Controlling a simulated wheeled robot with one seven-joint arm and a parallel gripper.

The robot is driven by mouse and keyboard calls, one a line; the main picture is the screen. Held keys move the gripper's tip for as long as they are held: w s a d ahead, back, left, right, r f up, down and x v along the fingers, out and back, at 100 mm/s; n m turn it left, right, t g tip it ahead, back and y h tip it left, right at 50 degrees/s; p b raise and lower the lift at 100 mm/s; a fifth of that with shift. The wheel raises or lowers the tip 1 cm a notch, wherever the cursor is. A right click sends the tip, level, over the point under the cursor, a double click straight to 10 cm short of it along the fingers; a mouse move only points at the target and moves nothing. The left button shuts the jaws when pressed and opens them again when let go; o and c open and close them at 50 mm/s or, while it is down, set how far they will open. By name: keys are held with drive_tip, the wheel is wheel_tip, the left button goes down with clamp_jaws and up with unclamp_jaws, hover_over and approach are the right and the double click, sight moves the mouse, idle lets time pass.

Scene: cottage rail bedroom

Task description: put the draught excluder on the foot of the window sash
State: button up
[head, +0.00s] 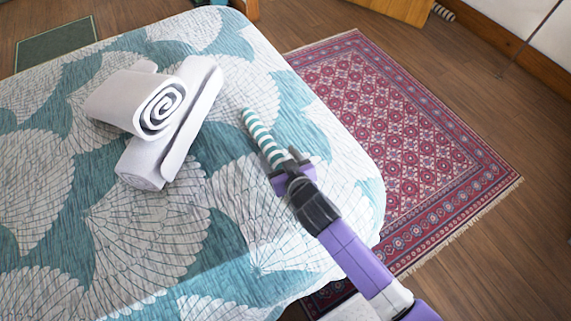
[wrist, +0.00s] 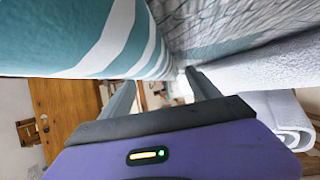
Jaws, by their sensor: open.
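A teal-and-white striped roll, which looks like the draught excluder (head: 262,135), lies on the patterned bed to the right of the towels. It fills the upper left of the wrist view (wrist: 85,35), very close to the camera. My gripper (head: 291,166) is at the roll's near end in the head view, partly covering it. In the wrist view my gripper's two dark fingers (wrist: 158,80) stand apart, with the roll beside them. I cannot tell whether they touch it. The window sash is not recognisable in either view.
Two rolled white towels (head: 150,105) are stacked on the bed (head: 35,95), and they also show in the wrist view (wrist: 285,110). A red rug (head: 400,120) lies right of the bed. A small striped object (head: 443,12) lies by the wooden door (head: 400,8).

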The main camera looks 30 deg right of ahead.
drive_tip(key=v, duration=1.1)
drive_tip(key=shift+s+r, duration=0.1)
drive_tip(key=shift+r, duration=0.1)
drive_tip(key=s+r+n+y, duration=0.1)
drive_tip(key=s+r+y, duration=0.1)
drive_tip(key=s, duration=1)
drive_tip(key=s+r+t, duration=0.2)
drive_tip(key=s+r, duration=0.9)
drive_tip(key=s, duration=0.1)
drive_tip(key=shift+s+d, duration=0.3)
drive_tip(key=shift+s, duration=0.05)
